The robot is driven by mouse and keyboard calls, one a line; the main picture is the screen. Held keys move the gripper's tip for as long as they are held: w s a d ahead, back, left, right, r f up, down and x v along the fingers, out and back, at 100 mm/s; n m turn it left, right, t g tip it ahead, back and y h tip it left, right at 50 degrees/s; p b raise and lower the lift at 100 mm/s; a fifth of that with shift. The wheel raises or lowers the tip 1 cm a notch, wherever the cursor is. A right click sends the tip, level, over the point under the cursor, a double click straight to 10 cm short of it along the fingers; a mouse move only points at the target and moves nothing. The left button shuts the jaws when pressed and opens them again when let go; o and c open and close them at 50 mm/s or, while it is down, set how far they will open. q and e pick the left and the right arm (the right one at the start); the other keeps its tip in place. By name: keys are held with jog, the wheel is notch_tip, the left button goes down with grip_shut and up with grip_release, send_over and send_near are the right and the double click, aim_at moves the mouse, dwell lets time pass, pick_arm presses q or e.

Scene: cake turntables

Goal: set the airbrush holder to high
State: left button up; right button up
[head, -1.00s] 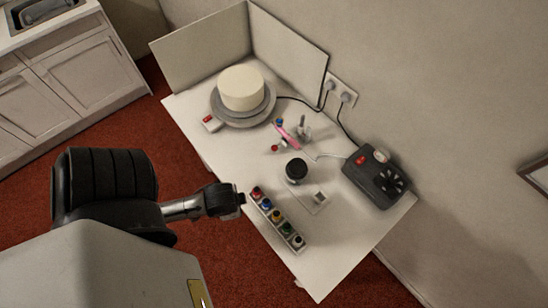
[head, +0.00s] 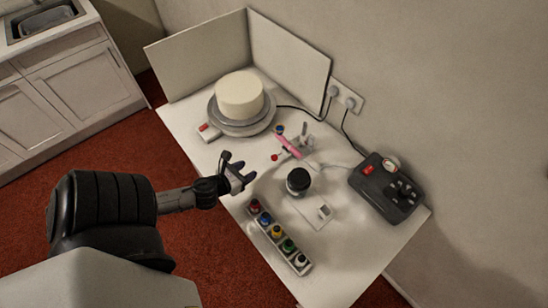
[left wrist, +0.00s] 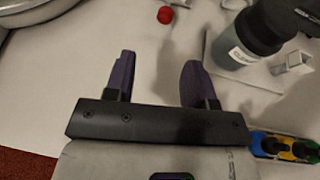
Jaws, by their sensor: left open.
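The airbrush holder (head: 305,137) stands on the white table behind the dark-lidded jar, with a pink airbrush (head: 289,146) at it. A red knob (head: 275,157) and a blue round part (head: 280,129) show beside it. The holder's height setting is too small to read. My left gripper (head: 237,172) is open and empty over the table's left edge, to the left of the red knob and apart from it. In the left wrist view its two purple fingers (left wrist: 156,70) are spread, with the red knob (left wrist: 165,15) beyond them. My right gripper is not in view.
A white cake on a turntable (head: 240,127) stands at the back left by two upright panels. The jar (head: 298,182), a row of paint bottles (head: 281,238) and a dark compressor box (head: 385,190) stand nearer or to the right. Table between gripper and knob is clear.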

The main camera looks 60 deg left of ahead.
aim_at(273, 158)
pick_arm(q)
jog(key=m, duration=0.3)
jog(key=shift+w+d, duration=0.15)
jog(key=shift+w, duration=0.2)
jog(key=x, duration=0.6)
jog(key=b+x, duration=0.1)
jog(key=x, duration=0.6)
jog(key=shift+w+d+b, duration=0.2)
jog(key=shift+b, duration=0.1)
grip_shut()
